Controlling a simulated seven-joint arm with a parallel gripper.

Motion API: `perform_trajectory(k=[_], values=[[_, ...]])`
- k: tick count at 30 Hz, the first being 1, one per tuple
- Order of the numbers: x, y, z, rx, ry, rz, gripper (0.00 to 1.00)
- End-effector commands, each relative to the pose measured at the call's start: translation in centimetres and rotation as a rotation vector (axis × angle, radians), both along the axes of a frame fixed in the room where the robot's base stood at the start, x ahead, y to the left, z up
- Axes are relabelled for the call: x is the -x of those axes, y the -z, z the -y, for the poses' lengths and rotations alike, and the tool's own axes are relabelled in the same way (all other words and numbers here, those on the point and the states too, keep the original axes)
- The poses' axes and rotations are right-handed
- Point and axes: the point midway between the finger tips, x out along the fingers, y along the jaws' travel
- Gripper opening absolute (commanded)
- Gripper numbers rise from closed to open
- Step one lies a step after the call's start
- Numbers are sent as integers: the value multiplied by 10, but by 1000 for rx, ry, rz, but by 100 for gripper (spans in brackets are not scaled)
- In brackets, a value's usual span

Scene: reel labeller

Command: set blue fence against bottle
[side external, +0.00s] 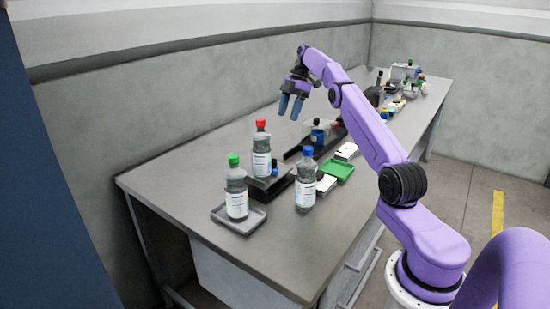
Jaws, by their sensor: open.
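My gripper (291,107) is open and empty, with its two blue fingers pointing down above the back of the bench. Below it and to the right is a blue part (318,136) with a dark knob, on a dark rail; this may be the blue fence. A smaller blue piece (275,166) shows beside the red-capped bottle (261,152), which stands upright on a dark base. I cannot tell for sure which blue piece is the fence, nor whether the small one touches the bottle. A green-capped bottle (236,193) and a blue-capped bottle (306,182) stand nearer the front.
The green-capped bottle stands on a grey tray (224,217). A green tray (338,169) and white items (346,151) lie right of the labeller. Several small bottles and boxes (408,82) crowd the far end. The bench (175,171) is bare at left.

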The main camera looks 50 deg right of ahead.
Motion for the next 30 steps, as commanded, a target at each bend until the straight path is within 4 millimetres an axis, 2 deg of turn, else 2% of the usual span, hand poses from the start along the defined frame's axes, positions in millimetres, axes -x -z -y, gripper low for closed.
perform_trajectory(k=[15, 23, 30], values=[[-1, 23, -11, 0, 1, -1, 53], [-4, 52, -23, -1, 0, -2, 53], [-7, 92, -39, -3, -1, -4, 53]])
